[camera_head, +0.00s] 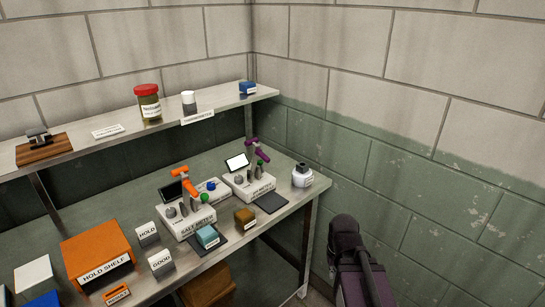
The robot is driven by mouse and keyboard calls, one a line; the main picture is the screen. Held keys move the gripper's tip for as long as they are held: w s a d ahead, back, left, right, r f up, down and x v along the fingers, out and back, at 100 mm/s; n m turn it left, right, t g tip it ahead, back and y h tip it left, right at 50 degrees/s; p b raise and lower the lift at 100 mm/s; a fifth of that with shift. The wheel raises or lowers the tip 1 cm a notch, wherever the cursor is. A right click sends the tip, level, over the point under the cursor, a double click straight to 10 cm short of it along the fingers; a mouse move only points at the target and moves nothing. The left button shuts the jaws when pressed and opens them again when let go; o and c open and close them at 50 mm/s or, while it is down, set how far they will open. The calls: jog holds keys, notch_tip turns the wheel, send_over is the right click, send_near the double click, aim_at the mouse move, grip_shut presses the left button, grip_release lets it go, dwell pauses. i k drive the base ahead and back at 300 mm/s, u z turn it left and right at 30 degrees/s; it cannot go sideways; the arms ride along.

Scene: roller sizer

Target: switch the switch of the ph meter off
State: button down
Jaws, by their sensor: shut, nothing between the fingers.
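The pH meter (242,189) is a white box with a label on its front, standing on the bench towards its right end. Its screen (237,162) is bright white. A purple arm (252,147) rises at its back, with grey and green parts on top. The switch is too small to tell apart, and its position cannot be read. A dark part of my arm (348,255) shows at the lower right, in front of the wall and apart from the bench. My gripper's fingers are not visible.
A salt meter (190,222) with an orange arm and dark screen stands left of the pH meter. Dark pads, a teal block (207,237) and a brown block (245,217) lie in front. A white device (302,177) stands right. A shelf (150,125) runs above the bench.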

aim_at(260, 162)
jog(key=z, duration=0.6)
jog(key=k, duration=1)
jog(key=u, duration=0.8)
jog(key=i, duration=1)
jog(key=u, duration=0.05)
